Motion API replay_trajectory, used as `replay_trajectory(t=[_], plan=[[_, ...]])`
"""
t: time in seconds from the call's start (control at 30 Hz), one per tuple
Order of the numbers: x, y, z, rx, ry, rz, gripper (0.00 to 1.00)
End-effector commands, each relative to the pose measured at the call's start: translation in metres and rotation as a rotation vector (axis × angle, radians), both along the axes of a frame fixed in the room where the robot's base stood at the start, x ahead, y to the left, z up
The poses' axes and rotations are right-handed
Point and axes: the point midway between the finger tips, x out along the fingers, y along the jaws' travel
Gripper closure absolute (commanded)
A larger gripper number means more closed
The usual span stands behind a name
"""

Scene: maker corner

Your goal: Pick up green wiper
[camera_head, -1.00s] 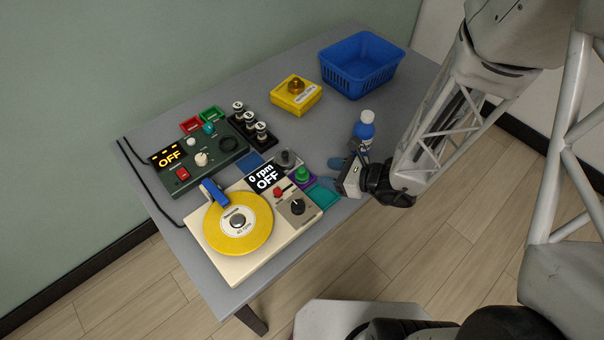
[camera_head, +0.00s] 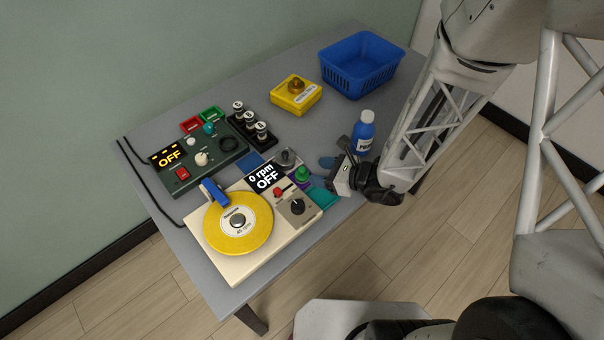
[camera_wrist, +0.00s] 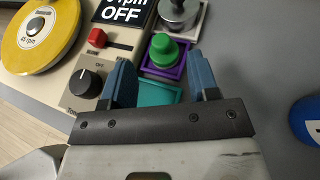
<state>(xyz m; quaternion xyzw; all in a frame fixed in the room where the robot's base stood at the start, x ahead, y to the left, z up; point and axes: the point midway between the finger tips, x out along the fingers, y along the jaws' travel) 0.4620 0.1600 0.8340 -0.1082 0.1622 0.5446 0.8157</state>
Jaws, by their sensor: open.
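The green wiper (camera_head: 302,174) is a small green knobbed piece sitting on a purple square base beside the cream turntable unit. In the wrist view the green wiper (camera_wrist: 164,51) stands upright just beyond the fingertips, roughly midway between them. My gripper (camera_head: 324,172) is just to the right of the wiper in the head view. In the wrist view my gripper (camera_wrist: 162,78) has its two blue fingers spread apart with nothing held between them. Contact with the wiper is not visible.
A teal square tray (camera_wrist: 160,93) is beside the purple base. A grey-knobbed piece (camera_wrist: 180,12) stands behind the wiper. The turntable unit (camera_head: 215,248) is left. A blue bottle (camera_head: 363,133) stands right of my gripper. A blue basket (camera_head: 360,72) is at the back.

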Motion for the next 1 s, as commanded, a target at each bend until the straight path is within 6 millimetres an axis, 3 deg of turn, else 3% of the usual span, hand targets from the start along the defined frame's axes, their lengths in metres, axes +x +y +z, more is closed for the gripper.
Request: replay_trajectory(t=[0.53, 1.0], plan=[[0.015, 0.035, -0.018, -0.001, 0.001, 0.002, 0.45], [0.017, 0.04, -0.02, 0.0, 0.0, 0.0, 0.45]])
